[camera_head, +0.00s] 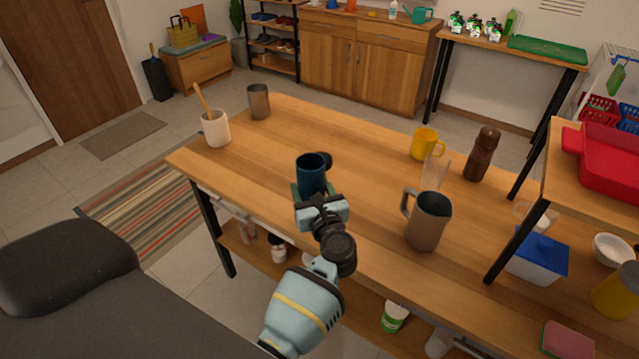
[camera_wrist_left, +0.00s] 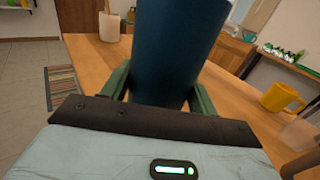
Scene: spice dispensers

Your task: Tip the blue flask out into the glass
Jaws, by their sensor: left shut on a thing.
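The blue flask (camera_head: 311,172) is upright in the middle of the table's near side, with an open top. My left gripper (camera_head: 310,190) is shut on it, low on its body. In the left wrist view the flask (camera_wrist_left: 178,50) stands between the two green fingers (camera_wrist_left: 160,90). I cannot tell whether its base touches the table. A clear glass (camera_head: 435,172) stands on the table to the right of the flask, apart from it. It shows faintly at the right edge of the left wrist view (camera_wrist_left: 299,133). My right gripper is not in view.
A grey-brown pitcher (camera_head: 428,220) stands in front of the glass. A yellow mug (camera_head: 426,144) and a brown bottle (camera_head: 482,154) are behind and right of it. A white crock (camera_head: 215,128) and metal cup (camera_head: 259,102) stand far left.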

